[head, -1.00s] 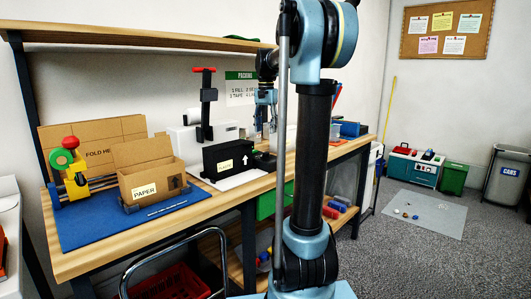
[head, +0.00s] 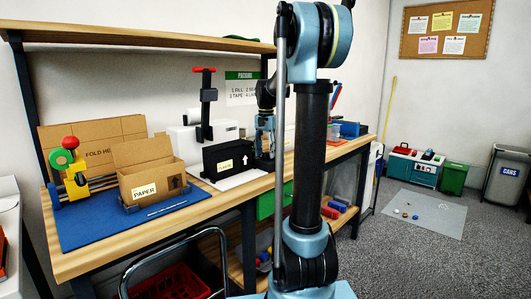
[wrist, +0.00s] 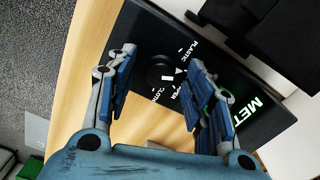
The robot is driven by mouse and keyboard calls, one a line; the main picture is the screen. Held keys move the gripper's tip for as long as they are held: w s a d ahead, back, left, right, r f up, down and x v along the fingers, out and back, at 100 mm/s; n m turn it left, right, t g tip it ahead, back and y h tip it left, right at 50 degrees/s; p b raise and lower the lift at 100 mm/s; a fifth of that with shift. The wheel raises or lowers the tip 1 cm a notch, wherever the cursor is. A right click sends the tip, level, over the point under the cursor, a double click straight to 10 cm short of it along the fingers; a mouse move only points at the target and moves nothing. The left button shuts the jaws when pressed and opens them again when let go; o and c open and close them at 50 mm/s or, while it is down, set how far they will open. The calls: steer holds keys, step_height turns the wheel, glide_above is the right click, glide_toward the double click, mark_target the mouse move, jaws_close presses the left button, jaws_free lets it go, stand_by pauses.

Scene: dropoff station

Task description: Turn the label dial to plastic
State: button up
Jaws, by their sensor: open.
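The label dial (wrist: 159,70) is a round black knob with a white mark, set in a black panel (wrist: 143,27) in the wrist view. Small white words, including PLASTIC, PAPER and CLOTH, stand around it. Large letters MET show further along the panel, partly cut off. The white mark sits on the dial's right side; which word it points to is unclear. Contact cannot be told. In the head view my gripper (head: 264,147) is low over the bench, and the dial is hidden.
On the workbench (head: 110,258), a cardboard box labelled PAPER (head: 142,190) stands on a blue mat (head: 85,232). A black box with a white arrow (head: 226,160) stands left of my gripper. A shelf (head: 130,34) runs above the bench.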

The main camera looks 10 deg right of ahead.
steer(key=shift+c, duration=0.6)
steer(key=c, duration=1)
steer(key=shift+o, duration=0.2)
steer(key=shift+n, duration=0.3)
steer(key=n, duration=0.4)
steer(key=shift+n, duration=2.7)
